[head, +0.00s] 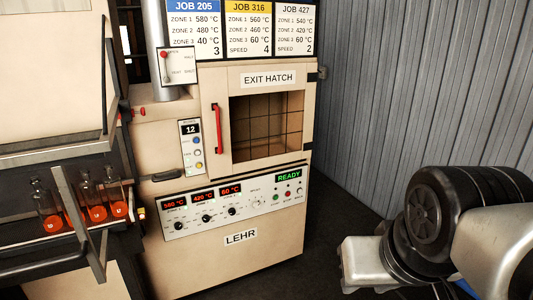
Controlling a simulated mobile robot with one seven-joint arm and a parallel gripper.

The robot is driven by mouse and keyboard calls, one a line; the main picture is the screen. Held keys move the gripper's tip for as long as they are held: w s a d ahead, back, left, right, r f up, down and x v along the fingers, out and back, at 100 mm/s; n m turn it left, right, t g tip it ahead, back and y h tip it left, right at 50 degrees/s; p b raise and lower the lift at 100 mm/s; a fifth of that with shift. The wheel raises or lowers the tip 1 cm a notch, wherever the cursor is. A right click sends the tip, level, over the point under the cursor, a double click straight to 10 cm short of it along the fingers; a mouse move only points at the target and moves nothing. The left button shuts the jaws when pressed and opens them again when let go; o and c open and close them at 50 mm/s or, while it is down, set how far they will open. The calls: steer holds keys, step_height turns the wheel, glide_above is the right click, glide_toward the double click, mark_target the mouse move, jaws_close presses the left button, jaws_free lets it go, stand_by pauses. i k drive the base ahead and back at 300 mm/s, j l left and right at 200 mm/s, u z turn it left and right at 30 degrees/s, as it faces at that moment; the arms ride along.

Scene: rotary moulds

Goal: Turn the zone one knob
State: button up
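The zone one knob (179,226) is a small black knob at the left end of the white control panel (190,232) on the front of the lehr. The red display above it (173,203) reads 580 °C. The zone two knob (207,218) sits to its right under a display of 420 °C, and the third knob (232,211) under 60 °C. The knobs' exact pointer settings are too small to tell. My arm shows at the lower right, well apart from the panel. My gripper cannot be made out in this view.
A green READY display (289,176) lights the panel's right end. The exit hatch (267,125) has a red handle (217,128). Job cards (246,30) hang above. A rack (65,185) with orange-bottomed bottles stands left. Dark floor (330,230) is clear before the grey wall.

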mark_target(178, 225)
steer(key=u, duration=0.4)
steer(key=i+u, duration=0.15)
steer(key=u, duration=0.3)
steer(key=i+u, duration=0.1)
steer(key=u, duration=0.7)
steer(key=i+l+u, duration=0.6)
steer(key=l+u, duration=0.2)
steer(key=i+l, duration=0.15)
steer(key=l, duration=0.2)
steer(key=i+l, duration=0.15)
steer(key=l, duration=0.15)
steer(key=i+l+u, duration=0.1)
steer(key=l, duration=0.25)
steer(key=i+l, duration=0.15)
steer(key=l, duration=0.15)
